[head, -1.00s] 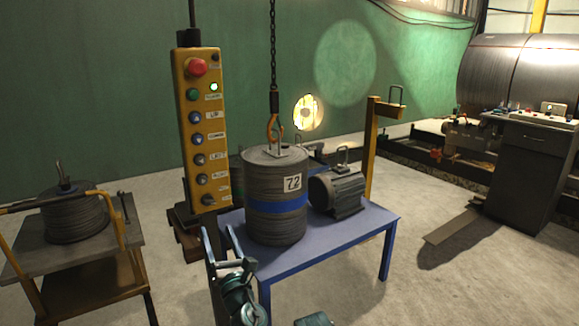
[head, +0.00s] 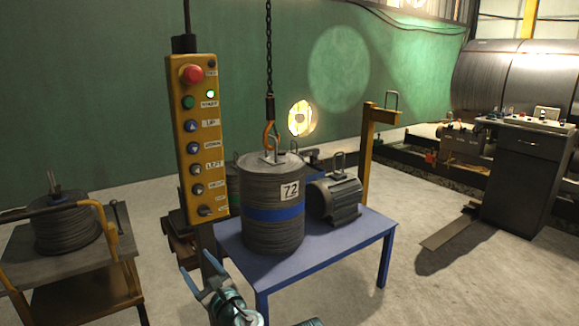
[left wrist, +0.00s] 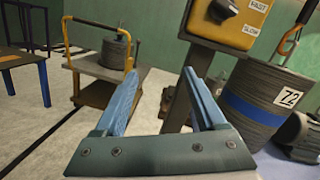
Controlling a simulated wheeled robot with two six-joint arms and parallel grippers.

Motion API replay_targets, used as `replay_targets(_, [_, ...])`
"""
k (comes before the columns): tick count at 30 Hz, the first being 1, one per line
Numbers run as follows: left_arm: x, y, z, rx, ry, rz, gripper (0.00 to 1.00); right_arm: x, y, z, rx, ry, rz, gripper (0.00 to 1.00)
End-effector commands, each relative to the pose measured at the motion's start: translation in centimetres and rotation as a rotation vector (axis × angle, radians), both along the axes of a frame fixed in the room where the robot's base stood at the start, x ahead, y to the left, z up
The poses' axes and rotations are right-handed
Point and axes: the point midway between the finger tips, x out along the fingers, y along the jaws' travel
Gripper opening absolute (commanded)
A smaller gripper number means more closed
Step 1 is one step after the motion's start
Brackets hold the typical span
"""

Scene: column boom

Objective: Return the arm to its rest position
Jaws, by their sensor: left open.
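My left gripper (head: 203,278) is open and empty, low in front of the blue table in the head view. Its two blue fingers also show in the left wrist view (left wrist: 163,88), spread apart with nothing between them. The yellow control pendant (head: 198,140) hangs above it, with a red button, a lit green lamp and several buttons. In the left wrist view only the pendant's lower end (left wrist: 228,22) with a dark knob shows. A dark teal part of my own body shows at the bottom edge of the head view. My right gripper is not in view.
A grey drum marked 72 (head: 270,225) stands on the blue table (head: 330,258), with a hook (head: 270,135) on a chain at its top. A motor (head: 335,198) stands beside it. A cart (head: 108,252) with a cable coil (head: 65,226) stands left.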

Motion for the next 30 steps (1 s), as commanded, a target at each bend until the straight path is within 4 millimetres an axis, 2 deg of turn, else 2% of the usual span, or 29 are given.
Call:
replay_targets(5, [-1.7,0.6,-4.9,-0.394,-0.072,0.094,0.72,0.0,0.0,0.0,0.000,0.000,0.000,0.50])
replay_targets(8, [-3.4,0.1,-9.2,-0.691,-0.115,0.204,0.72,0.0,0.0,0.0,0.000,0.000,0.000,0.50])
replay_targets(12, [-6.5,-2.5,-15.3,-1.086,-0.155,0.419,0.72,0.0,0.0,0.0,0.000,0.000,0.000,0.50])
replay_targets(15, [-9.2,-5.4,-18.9,-1.314,-0.163,0.599,0.72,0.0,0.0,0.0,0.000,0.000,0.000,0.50])
replay_targets(18, [-11.6,-8.3,-21.3,-1.478,-0.156,0.774,0.72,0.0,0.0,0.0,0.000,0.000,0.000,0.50])
replay_targets(22, [-14.5,-11.8,-23.2,-1.619,-0.135,0.976,0.72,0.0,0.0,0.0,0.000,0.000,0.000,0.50])
replay_targets(28, [-18.4,-16.6,-24.3,-1.742,-0.083,1.263,0.72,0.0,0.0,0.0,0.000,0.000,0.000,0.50])
replay_targets(30, [-18.4,-16.5,-22.0,-1.742,-0.086,1.262,0.72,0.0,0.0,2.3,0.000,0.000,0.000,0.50])
